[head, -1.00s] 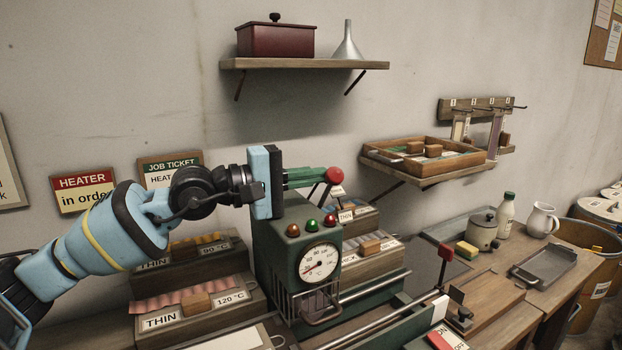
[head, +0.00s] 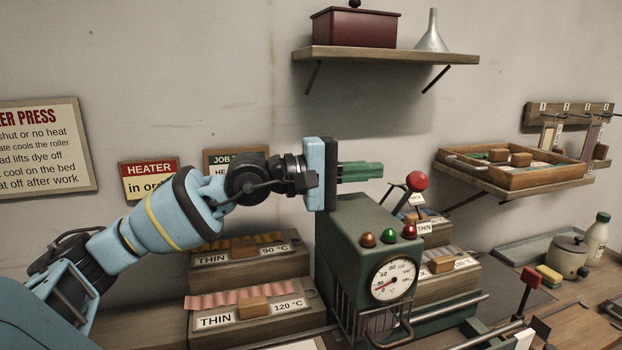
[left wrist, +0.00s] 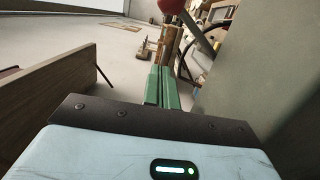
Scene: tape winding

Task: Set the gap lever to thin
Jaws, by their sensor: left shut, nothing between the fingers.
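The lever with a red ball knob (head: 417,181) stands on top of the green machine (head: 350,235), at its right side. Its shaft slants up to the right. A white THIN tag (head: 424,228) is below the knob, and another small tag (head: 417,199) sits just under the knob, its text unreadable. I cannot tell which setting the lever is at. My left gripper (head: 380,168) is shut and empty, its green fingers left of the knob with a gap between. In the left wrist view the shut fingers (left wrist: 163,88) point toward the red knob (left wrist: 172,5). My right gripper is not in view.
A wall shelf (head: 385,55) holds a dark red box and a funnel. A lower shelf (head: 515,187) carries a wooden tray. Stepped racks marked THIN (head: 255,310) stand left of the machine. A second red-topped lever (head: 531,276) is at right.

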